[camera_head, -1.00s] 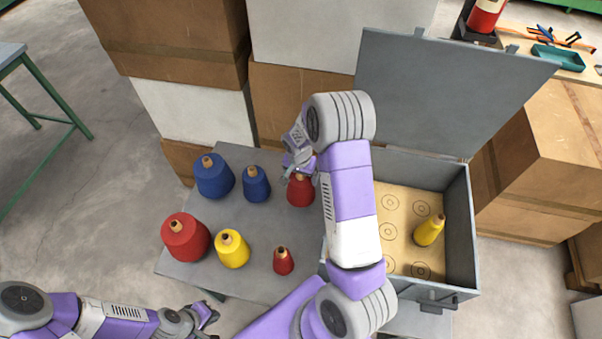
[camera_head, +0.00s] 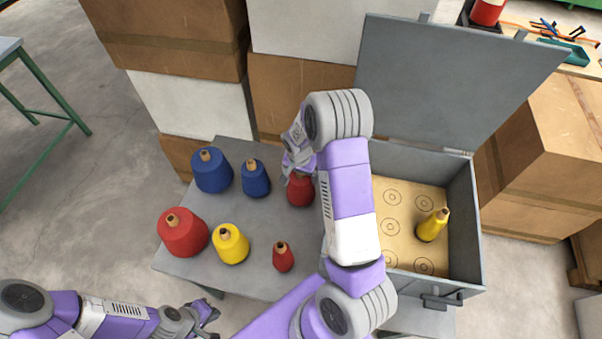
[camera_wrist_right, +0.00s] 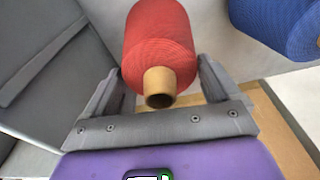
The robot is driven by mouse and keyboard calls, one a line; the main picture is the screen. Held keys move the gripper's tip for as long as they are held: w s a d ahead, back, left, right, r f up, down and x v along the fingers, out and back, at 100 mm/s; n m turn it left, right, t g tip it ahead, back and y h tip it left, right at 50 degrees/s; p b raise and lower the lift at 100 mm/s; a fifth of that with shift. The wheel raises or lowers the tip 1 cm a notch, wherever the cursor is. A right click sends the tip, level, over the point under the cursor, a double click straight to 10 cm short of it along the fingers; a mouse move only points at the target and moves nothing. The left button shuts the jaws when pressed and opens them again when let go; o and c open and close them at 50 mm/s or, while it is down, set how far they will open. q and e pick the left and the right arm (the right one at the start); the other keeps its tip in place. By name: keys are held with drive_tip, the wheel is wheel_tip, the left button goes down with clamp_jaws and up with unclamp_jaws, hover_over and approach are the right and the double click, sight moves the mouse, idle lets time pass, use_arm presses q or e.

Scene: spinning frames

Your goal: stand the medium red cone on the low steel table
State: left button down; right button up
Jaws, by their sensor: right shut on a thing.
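The medium red cone (camera_head: 300,190) is upright at the back right of the low steel table (camera_head: 262,225). My right gripper (camera_head: 299,172) is shut on it near its top. In the right wrist view the red cone (camera_wrist_right: 158,42) sits between the two fingers, its tan tip toward the camera. Whether its base touches the table cannot be told. My left gripper (camera_head: 211,321) is open and empty, low in the head view in front of the table.
The table also bears two blue cones (camera_head: 212,170) (camera_head: 255,179), a large red cone (camera_head: 183,233), a yellow cone (camera_head: 231,245) and a small red cone (camera_head: 283,258). An open steel case (camera_head: 463,215) holds another yellow cone (camera_head: 432,226). Cardboard boxes (camera_head: 285,92) stand behind.

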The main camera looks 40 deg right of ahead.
drive_tip(key=shift+f, duration=0.2)
drive_tip(key=o, duration=1.8)
drive_tip(key=shift+s+a+r+p, duration=0.1)
drive_tip(key=shift+a+r+p, duration=0.05)
drive_tip(key=shift+r, duration=1.1)
drive_tip(key=shift+s+a+r+p, duration=0.1)
drive_tip(key=shift+r, duration=1.15)
drive_tip(key=shift+s+a+r+p, duration=0.1)
drive_tip(key=shift+a+r+p, duration=0.05)
drive_tip(key=shift+r, duration=1.1)
